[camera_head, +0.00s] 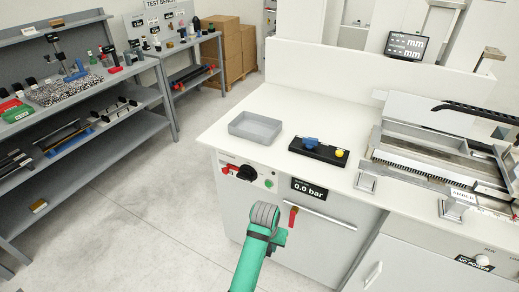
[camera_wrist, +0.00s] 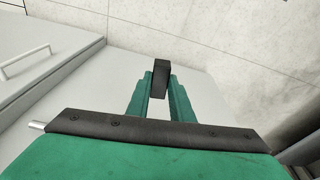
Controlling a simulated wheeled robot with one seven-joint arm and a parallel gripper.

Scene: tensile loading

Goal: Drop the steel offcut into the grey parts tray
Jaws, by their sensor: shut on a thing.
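The grey parts tray (camera_head: 246,136) stands on the white bench top near its left edge, open at the top and apparently empty. In the wrist view my gripper (camera_wrist: 161,88) has its two green fingers closed on a small dark block, the steel offcut (camera_wrist: 161,76), which sticks out past the fingertips. In the head view my green arm is in front of the bench, below and in front of the tray; the fingers and the offcut are hidden there behind my wrist.
A black block with blue and yellow knobs (camera_head: 319,152) sits right of the tray, and a metal machine (camera_head: 430,150) further right. Loaded shelves (camera_head: 75,140) stand left. The floor between is clear.

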